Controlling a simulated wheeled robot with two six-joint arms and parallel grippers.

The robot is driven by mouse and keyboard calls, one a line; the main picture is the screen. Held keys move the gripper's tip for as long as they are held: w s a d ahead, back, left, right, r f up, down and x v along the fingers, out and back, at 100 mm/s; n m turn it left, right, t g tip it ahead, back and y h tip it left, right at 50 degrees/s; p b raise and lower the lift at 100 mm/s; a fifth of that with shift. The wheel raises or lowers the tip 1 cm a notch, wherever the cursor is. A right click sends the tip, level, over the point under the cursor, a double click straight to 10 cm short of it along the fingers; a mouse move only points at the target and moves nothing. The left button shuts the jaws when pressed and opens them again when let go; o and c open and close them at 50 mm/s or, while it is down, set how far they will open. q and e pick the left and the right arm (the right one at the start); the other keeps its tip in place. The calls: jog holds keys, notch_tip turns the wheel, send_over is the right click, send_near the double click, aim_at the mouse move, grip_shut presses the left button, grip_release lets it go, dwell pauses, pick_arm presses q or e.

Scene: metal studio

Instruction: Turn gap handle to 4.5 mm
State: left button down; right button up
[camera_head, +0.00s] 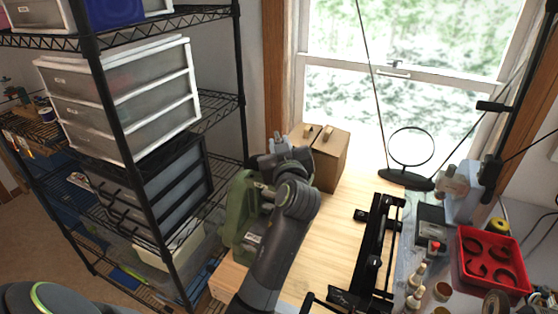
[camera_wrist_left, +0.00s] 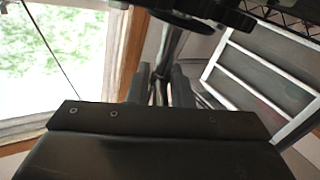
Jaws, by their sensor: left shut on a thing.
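A green machine (camera_head: 238,212) stands at the left edge of the wooden bench, partly hidden behind my left arm. My left gripper (camera_head: 278,143) is at the top of this machine and looks shut on its gap handle. In the left wrist view the gripper's dark fingers (camera_wrist_left: 161,85) close around a part near a grey metal rod (camera_wrist_left: 171,48). Dark handle parts (camera_wrist_left: 205,14) show at the top edge of that view. The scale and the gap reading cannot be made out. My right gripper is not in view.
Cardboard boxes (camera_head: 331,158) stand just behind the gripper. A wire shelf (camera_head: 92,75) with plastic drawers (camera_head: 125,98) is close on the left. A black rail device (camera_head: 374,250), a round hoop stand (camera_head: 405,180) and a red tray (camera_head: 518,260) are to the right.

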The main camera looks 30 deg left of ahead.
pick_arm(q)
jog(key=n+g+y+b, duration=0.2)
jog(key=g+b, duration=0.1)
jog(key=b, duration=0.1)
jog(key=n+g+y+b, duration=0.2)
jog(key=n+g+b, duration=0.1)
jog(key=g+b, duration=0.1)
jog(key=n+g+y+b, duration=0.2)
jog(key=n+g+b, duration=0.1)
jog(key=b, duration=0.1)
jog(key=shift+w+d+f+g+y, duration=0.2)
jog(key=shift+w+f+g+y, duration=0.1)
jog(key=shift+w+y, duration=0.1)
jog(key=shift+r+n+g+b, duration=0.2)
jog(key=shift+n+g+b, duration=1.3)
jog(key=shift+g, duration=0.7)
jog(key=c, duration=1.4)
grip_release()
jog(key=shift+o, duration=0.2)
jog(key=d+b, duration=0.2)
jog(key=d, duration=0.5)
jog(key=shift+w+d+b, duration=0.25)
jog(key=shift+b, duration=0.05)
